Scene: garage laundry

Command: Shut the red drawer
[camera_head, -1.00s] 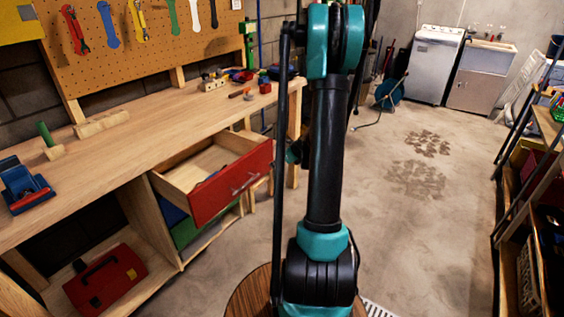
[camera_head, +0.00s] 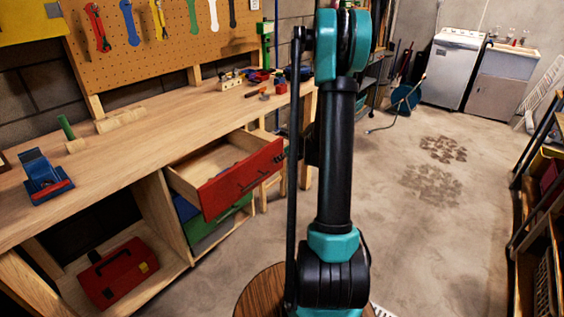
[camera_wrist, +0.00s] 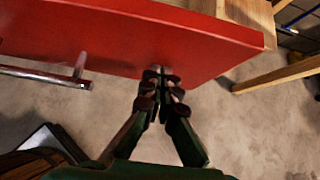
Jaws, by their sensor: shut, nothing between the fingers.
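The red drawer (camera_head: 240,182) is pulled out from under the wooden workbench, its inside showing from above. Its front and bar handle face the room. In the wrist view the red front (camera_wrist: 130,35) fills the top, with the metal handle (camera_wrist: 45,75) at left. My gripper (camera_wrist: 163,74) is shut and empty, its fingertips at the lower edge of the red front, right of the handle. I cannot tell whether they touch it. In the head view my gripper shows only as a dark piece by the drawer's right end, mostly hidden behind my arm.
Green (camera_head: 225,222) and blue drawers sit below the red one. A red toolbox (camera_head: 118,272) lies on the lower shelf. A shelf unit (camera_head: 540,220) stands at right. The floor between is clear.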

